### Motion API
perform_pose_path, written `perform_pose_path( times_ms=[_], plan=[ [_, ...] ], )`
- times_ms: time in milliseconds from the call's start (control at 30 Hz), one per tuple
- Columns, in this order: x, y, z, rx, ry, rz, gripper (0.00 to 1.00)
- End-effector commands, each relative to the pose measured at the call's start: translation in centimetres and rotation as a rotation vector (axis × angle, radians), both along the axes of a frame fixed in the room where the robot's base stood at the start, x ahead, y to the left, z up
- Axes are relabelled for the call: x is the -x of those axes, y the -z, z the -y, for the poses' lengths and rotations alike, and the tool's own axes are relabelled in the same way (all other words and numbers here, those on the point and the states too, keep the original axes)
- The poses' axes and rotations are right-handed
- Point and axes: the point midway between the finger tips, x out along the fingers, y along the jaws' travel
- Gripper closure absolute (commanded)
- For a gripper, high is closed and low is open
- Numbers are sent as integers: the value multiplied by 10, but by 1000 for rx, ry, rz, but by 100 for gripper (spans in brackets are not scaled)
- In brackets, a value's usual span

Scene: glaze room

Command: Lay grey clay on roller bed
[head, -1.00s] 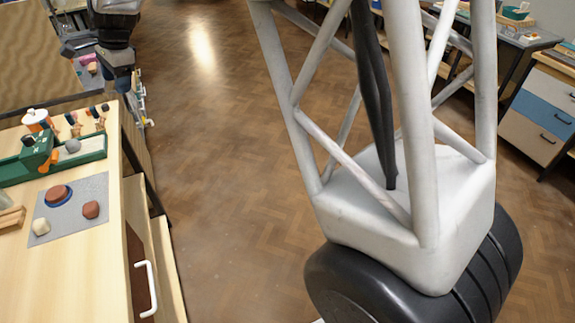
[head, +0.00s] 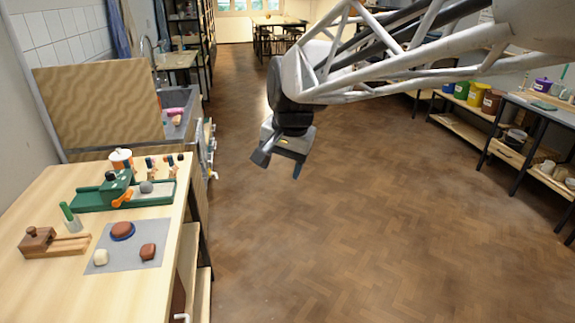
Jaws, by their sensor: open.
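The grey clay (head: 146,187) is a small rounded lump. It appears to rest on the pale bed at the right part of the green roller device (head: 92,197) on the wooden table at left. An orange handle shows at the device's front. My gripper (head: 278,166) hangs over open floor to the right of the table, well apart from the clay. Its two fingers are spread, with nothing between them.
On the table (head: 50,290), a grey mat (head: 127,260) holds a brown lump (head: 122,229) on a blue disc, a cream lump (head: 100,257) and a red-brown lump (head: 147,251). A wooden press (head: 40,240) stands left. The floor is clear.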

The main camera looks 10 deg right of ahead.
Motion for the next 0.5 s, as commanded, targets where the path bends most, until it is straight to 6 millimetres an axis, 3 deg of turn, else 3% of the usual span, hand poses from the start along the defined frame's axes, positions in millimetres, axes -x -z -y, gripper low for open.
perform_pose_path(
  times_ms=[500],
  plan=[
    [141,33,65,155,-295,60,39]
  ],
)
